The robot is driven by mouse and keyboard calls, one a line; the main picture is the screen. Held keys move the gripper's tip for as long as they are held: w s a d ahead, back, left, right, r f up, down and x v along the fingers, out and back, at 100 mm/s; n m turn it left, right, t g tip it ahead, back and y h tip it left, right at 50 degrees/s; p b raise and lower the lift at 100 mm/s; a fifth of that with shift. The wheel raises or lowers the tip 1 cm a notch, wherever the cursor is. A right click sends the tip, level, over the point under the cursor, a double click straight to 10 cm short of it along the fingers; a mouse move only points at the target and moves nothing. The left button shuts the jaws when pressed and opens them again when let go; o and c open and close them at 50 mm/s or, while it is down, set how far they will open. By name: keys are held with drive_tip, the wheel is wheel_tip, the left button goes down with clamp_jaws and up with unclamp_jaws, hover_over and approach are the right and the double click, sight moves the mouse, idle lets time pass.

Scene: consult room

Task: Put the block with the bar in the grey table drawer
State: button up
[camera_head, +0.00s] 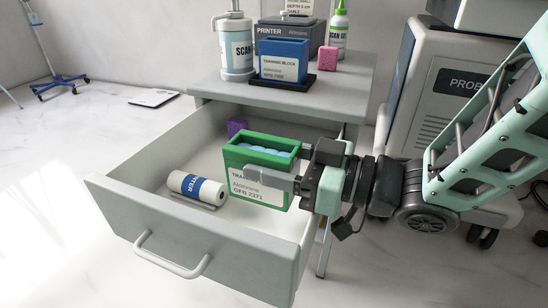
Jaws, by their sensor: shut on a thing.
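My gripper (268,172) is shut on a green block (262,155), with one finger across its labelled front. A blue training block (284,60) with a white label stands on a dark base on the grey table top. I cannot make out a bar clearly on either block.
In the drawer are a white roll with a blue band (196,188) and a purple block (236,127). On the table (210,87) stand a white pump bottle (236,45), a printer (290,32), a pink block (327,59) and a green-capped bottle (339,28). A probe cabinet (440,90) stands right.

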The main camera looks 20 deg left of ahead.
drive_tip(key=shift+f, duration=0.35)
drive_tip(key=o, duration=1.3)
drive_tip(key=shift+f, duration=0.1)
drive_tip(key=shift+o, duration=0.5)
drive_tip(key=shift+f, duration=0.1)
drive_tip(key=shift+r, duration=0.4)
drive_tip(key=d+p, duration=0.6)
drive_tip(key=d, duration=0.6)
drive_tip(key=shift+s+r, duration=0.45)
